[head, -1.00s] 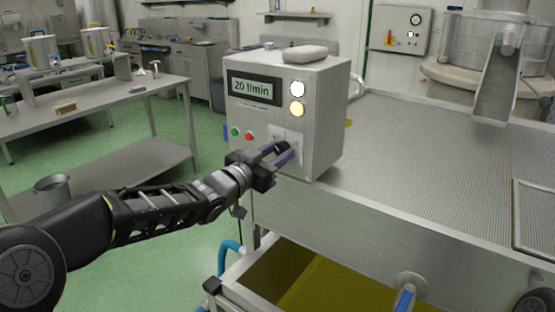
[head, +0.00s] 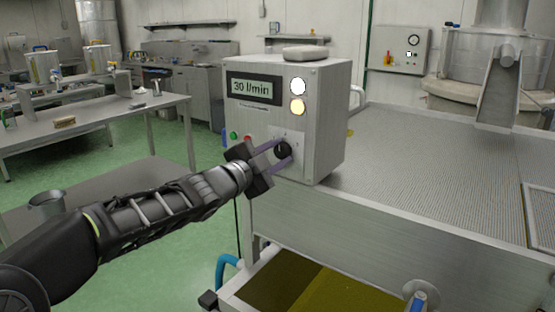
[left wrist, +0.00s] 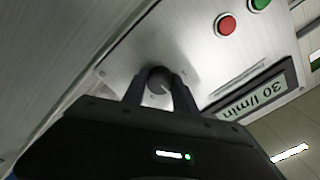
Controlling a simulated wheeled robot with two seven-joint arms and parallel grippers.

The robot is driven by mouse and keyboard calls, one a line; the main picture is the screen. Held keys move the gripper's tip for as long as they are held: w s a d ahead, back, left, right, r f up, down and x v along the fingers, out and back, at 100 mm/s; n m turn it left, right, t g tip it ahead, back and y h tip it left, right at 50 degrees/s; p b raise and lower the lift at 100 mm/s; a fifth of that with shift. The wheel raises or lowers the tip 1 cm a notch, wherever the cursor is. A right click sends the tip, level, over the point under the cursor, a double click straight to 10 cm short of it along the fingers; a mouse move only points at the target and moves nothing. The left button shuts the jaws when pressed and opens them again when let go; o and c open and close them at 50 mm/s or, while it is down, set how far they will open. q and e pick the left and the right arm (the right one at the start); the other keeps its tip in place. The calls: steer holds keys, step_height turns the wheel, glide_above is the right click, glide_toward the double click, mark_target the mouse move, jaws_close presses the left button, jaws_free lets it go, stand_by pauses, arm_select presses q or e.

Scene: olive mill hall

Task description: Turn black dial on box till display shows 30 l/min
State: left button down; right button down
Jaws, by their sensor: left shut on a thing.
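The grey metal control box (head: 325,125) stands on the edge of the steel machine. Its display (head: 252,89) reads 30 l/min; it also shows, upside down, in the left wrist view (left wrist: 258,100). The black dial (head: 283,150) is on the lower front of the box. In the left wrist view the dial (left wrist: 159,80) sits between the two fingers. My left gripper (head: 277,152) is shut on the dial, its purple fingers on either side. My right gripper is not in view.
A green button (head: 234,135) and a red button (head: 248,139) sit left of the dial. Two lit lamps, white (head: 298,86) and yellow (head: 297,106), are right of the display. A pale object (head: 306,53) lies on the box. The perforated steel bed (head: 430,165) stretches to the right.

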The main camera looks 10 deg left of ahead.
arm_select(q)
steer(key=shift+m, duration=0.3)
steer(key=c, duration=1)
jaws_free()
steer(key=shift+o, duration=0.2)
steer(key=shift+s, duration=0.1)
steer(key=v, duration=0.7)
steer(key=shift+s, duration=0.3)
steer(key=shift+a, duration=0.1)
